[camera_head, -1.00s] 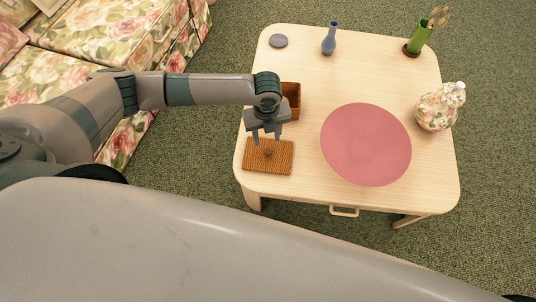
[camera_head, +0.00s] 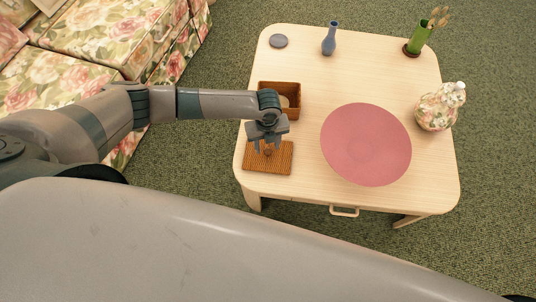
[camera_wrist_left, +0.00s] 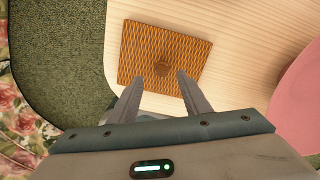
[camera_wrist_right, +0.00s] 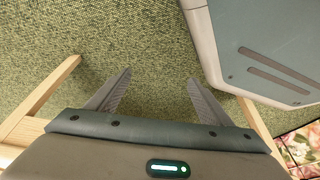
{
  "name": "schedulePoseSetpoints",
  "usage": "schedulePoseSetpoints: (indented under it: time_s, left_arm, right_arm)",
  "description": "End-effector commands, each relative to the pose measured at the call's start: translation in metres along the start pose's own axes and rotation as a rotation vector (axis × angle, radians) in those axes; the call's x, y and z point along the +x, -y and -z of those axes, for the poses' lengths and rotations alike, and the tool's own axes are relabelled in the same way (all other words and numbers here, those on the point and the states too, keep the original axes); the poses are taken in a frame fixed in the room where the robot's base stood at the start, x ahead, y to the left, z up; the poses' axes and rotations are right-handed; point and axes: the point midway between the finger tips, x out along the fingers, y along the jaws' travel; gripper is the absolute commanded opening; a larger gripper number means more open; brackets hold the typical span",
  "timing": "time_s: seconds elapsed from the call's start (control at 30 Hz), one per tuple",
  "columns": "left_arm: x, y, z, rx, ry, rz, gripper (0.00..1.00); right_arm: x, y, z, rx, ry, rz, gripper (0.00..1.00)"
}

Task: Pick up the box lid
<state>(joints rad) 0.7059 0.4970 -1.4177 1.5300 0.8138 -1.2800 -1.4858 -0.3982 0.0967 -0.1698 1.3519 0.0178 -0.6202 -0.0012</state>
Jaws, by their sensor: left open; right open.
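The box lid (camera_head: 267,161) is a flat brown woven square with a round knob on top, lying on the near left corner of the pale wooden table. It also shows in the left wrist view (camera_wrist_left: 165,55), with its knob beyond the fingertips. My left gripper (camera_head: 267,148) is open and empty, over the lid and close to the knob; in the left wrist view its fingers (camera_wrist_left: 160,80) point at the knob. The brown box (camera_head: 293,112) stands open behind the lid, partly hidden by my left arm. My right gripper (camera_wrist_right: 158,80) is open and empty above the green carpet.
A large pink dish (camera_head: 366,145) lies right of the lid. A floral jar (camera_head: 440,107), a blue vase (camera_head: 329,39), a green vase (camera_head: 418,38) and a grey disc (camera_head: 278,41) stand farther off. A floral sofa (camera_head: 95,45) is at left.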

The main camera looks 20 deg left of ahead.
Motion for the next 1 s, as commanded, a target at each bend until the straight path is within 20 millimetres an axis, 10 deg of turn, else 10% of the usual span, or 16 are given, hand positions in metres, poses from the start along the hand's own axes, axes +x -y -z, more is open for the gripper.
schedulePoseSetpoints:
  time_s: [0.4, 0.9, 1.0]
  left_arm:
    - [0.042, 0.004, -0.004, -0.001, -0.001, -0.001, 0.44]
    - [0.043, 0.004, -0.005, 0.0, 0.0, 0.0, 0.44]
    - [0.043, 0.004, -0.005, 0.0, 0.0, 0.0, 0.2]
  right_arm:
    - [0.001, 0.009, 0.001, 0.003, -0.004, 0.01, 0.74]
    - [0.0, 0.008, 0.001, 0.003, -0.002, 0.009, 0.74]
    - [0.0, 0.005, 0.001, 0.002, -0.001, 0.006, 0.74]
